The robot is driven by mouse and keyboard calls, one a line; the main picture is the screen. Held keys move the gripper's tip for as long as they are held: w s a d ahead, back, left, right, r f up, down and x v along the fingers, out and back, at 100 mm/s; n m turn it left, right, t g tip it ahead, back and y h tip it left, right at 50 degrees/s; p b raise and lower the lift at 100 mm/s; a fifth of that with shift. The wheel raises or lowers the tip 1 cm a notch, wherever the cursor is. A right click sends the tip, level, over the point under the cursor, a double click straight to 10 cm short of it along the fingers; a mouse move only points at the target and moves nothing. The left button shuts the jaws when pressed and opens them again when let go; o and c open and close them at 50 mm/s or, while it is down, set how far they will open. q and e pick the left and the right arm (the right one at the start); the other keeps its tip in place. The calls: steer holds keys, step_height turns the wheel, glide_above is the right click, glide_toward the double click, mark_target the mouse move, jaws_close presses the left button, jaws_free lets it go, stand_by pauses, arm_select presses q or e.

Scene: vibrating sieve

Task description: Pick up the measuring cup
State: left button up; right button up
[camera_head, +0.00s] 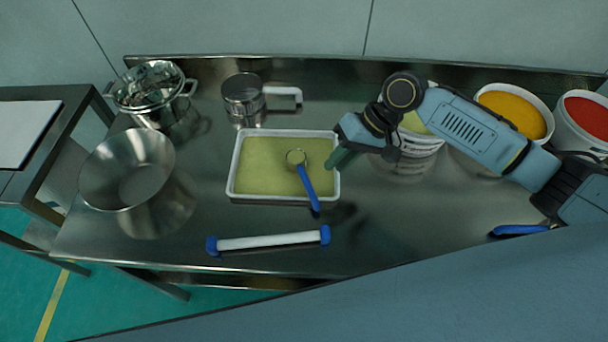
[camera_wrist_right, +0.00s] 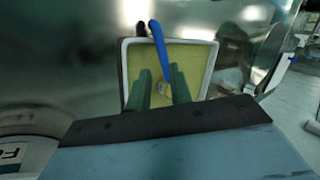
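The measuring cup (camera_head: 308,186) has a blue handle and a small round bowl. It lies in a white rectangular tray (camera_head: 235,168) of yellow-green material, its handle sticking out over the front rim. In the right wrist view the blue handle (camera_wrist_right: 157,42) shows beyond and between my fingertips. My right gripper (camera_head: 337,160) is at the tray's right edge, beside the cup and apart from it. Its green fingers (camera_wrist_right: 160,82) are spread with nothing held between them. My left gripper is not in view.
A steel bowl (camera_head: 105,180), a lidded pot (camera_head: 153,90) and a sieve-like steel cup (camera_head: 243,95) stand left and behind. A white roller (camera_head: 268,242) with blue ends lies in front. Tubs of yellow (camera_head: 513,112) and red (camera_head: 590,118) material stand at the right.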

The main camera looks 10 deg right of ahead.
mark_target(311, 186)
steer(key=x, duration=0.4)
steer(key=shift+a+f, duration=0.1)
steer(key=shift+f, duration=0.05)
steer(key=x, duration=0.3)
steer(key=b+x, duration=0.1)
steer(key=x, duration=0.1)
steer(key=shift+w+a+f, duration=0.2)
steer(key=shift+w+a, duration=0.05)
steer(key=shift+w, duration=0.1)
jaws_close()
